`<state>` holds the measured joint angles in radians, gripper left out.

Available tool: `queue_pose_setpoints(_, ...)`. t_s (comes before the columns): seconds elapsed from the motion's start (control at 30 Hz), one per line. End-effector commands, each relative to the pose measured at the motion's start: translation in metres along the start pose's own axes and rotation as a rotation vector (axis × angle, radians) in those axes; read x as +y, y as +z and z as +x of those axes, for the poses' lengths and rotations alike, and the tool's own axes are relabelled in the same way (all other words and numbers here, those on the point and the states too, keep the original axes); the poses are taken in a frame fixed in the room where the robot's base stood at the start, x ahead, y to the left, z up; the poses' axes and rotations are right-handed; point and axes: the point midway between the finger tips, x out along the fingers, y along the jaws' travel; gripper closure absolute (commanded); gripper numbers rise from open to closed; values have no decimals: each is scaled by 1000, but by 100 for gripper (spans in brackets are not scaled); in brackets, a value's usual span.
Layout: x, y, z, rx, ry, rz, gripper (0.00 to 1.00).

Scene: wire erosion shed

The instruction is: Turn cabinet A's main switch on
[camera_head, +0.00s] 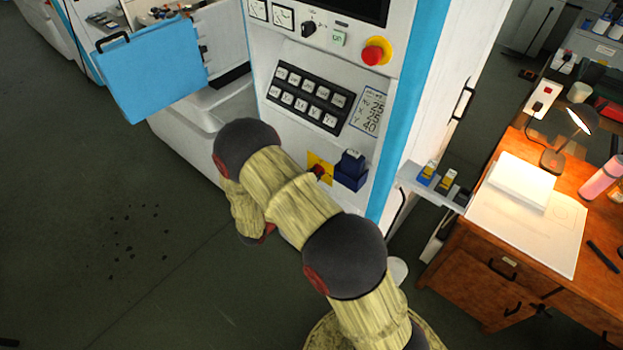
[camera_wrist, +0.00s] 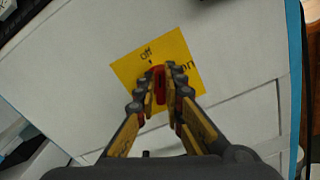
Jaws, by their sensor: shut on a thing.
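The main switch is a red handle (camera_wrist: 159,84) on a yellow plate (camera_wrist: 133,68) on the white cabinet front. In the wrist view the plate reads "off" at its top and "on" at its right, partly covered by a finger. The handle points toward the "off" mark. My gripper (camera_wrist: 159,90) is shut on the red handle, one finger on each side. In the head view the yellow plate (camera_head: 313,161) and red handle (camera_head: 319,171) show low on the cabinet, partly behind my arm. My gripper is hidden there.
A blue box (camera_head: 350,172) sits right of the switch. Above are a black keypad (camera_head: 309,98) and a red emergency button (camera_head: 376,51). A small shelf (camera_head: 408,172) and a wooden desk (camera_head: 477,247) stand to the right.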

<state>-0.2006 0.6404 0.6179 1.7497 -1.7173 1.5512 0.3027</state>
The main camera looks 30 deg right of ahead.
Motion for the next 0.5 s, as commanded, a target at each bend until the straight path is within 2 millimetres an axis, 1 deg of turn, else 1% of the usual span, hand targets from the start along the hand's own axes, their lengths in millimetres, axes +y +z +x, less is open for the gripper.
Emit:
queue_pose_setpoints(0.03, -1, -2, 0, 0, 1, 47, 100)
queue_pose_setpoints(0.5, -7, -5, 0, 0, 1, 495, 100)
